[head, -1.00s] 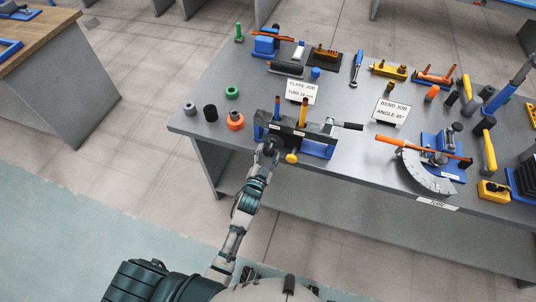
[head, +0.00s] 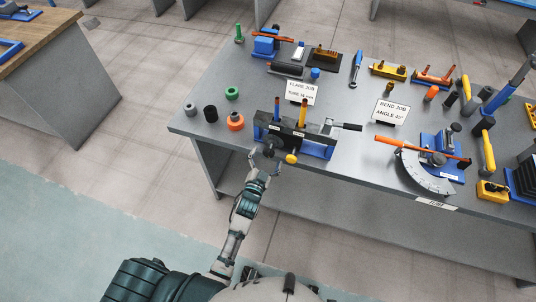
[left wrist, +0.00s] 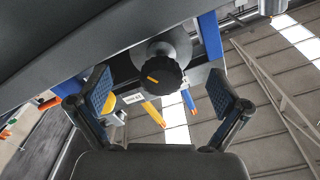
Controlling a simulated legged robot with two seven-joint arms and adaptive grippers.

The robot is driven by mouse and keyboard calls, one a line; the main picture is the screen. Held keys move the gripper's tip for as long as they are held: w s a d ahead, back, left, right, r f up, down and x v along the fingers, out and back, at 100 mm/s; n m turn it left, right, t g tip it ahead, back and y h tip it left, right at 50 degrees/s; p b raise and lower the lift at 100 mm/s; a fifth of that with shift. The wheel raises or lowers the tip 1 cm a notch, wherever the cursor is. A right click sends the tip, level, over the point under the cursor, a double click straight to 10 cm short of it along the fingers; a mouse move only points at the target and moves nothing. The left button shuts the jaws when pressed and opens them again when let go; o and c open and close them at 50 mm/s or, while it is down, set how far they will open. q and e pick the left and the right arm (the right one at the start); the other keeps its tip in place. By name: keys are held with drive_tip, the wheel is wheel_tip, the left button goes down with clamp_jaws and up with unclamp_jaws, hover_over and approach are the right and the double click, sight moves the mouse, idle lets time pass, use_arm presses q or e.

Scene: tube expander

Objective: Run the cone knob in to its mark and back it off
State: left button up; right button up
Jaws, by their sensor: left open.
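The tube expander is a dark block (head: 292,134) on blue stands at the table's front edge, with an orange and a blue upright post on it. A black ribbed cone knob (left wrist: 160,76) with an orange mark on its face sticks out of its front; it also shows in the head view (head: 270,149). My left gripper (head: 264,167) is in front of the knob, open and empty. In the left wrist view its two blue-padded fingers (left wrist: 166,100) stand apart, one on each side of the knob, not touching it. My right gripper is not in view.
A yellow knob (head: 291,158) and a black-handled lever (head: 347,127) project from the expander. Orange, black, grey and green round parts stand to its left. A bending tool (head: 425,172) lies to its right. Free floor is in front.

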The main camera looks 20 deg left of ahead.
use_arm(q)
drive_tip(key=s+p, duration=0.2)
drive_tip(key=s, duration=0.3)
drive_tip(key=shift+s+r, duration=0.1)
drive_tip(key=shift+s, duration=0.2)
